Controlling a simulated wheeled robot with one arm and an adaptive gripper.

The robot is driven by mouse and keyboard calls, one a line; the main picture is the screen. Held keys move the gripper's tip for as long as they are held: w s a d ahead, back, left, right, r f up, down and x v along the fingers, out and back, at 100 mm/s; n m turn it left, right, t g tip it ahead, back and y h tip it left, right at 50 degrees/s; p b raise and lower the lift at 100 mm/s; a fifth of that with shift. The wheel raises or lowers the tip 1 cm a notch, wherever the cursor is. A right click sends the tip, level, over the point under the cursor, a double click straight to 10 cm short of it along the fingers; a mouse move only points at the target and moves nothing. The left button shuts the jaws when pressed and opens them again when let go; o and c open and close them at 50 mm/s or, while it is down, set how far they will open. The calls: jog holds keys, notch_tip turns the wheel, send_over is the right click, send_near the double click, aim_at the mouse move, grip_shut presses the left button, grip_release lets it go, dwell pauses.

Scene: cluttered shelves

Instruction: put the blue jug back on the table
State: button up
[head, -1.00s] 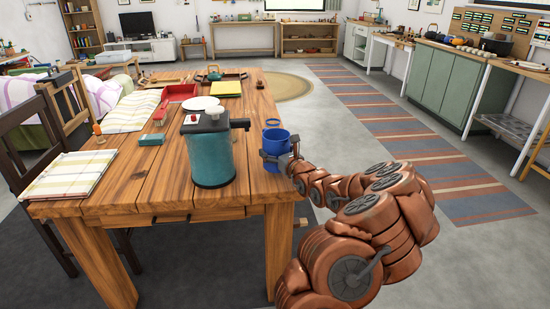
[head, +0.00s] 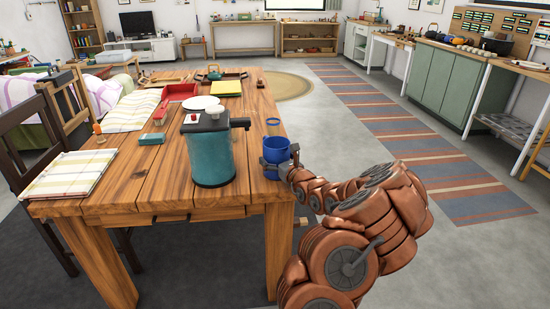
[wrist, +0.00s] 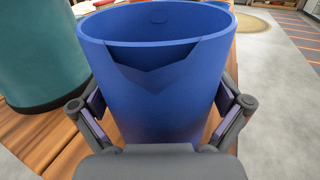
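The blue jug (head: 276,151) is upright at the right edge of the wooden table (head: 150,185), right of a large teal dispenser. My gripper (head: 276,168) has its fingers on both sides of the jug. In the wrist view the jug (wrist: 155,85) fills the middle, its open rim facing up. The gripper's fingers (wrist: 162,112) press close on its left and right walls. I cannot tell whether the jug's base touches the tabletop.
The teal dispenser (head: 210,155) with a dark lid stands close left of the jug. A small blue item (head: 272,122) lies behind it. White plates (head: 204,104), a red tray (head: 180,91) and a yellow item (head: 226,88) are farther back. Open floor lies right.

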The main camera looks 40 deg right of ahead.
jog(key=shift+r, duration=0.1)
jog(key=shift+s, duration=0.2)
jog(key=shift+v, duration=5.8)
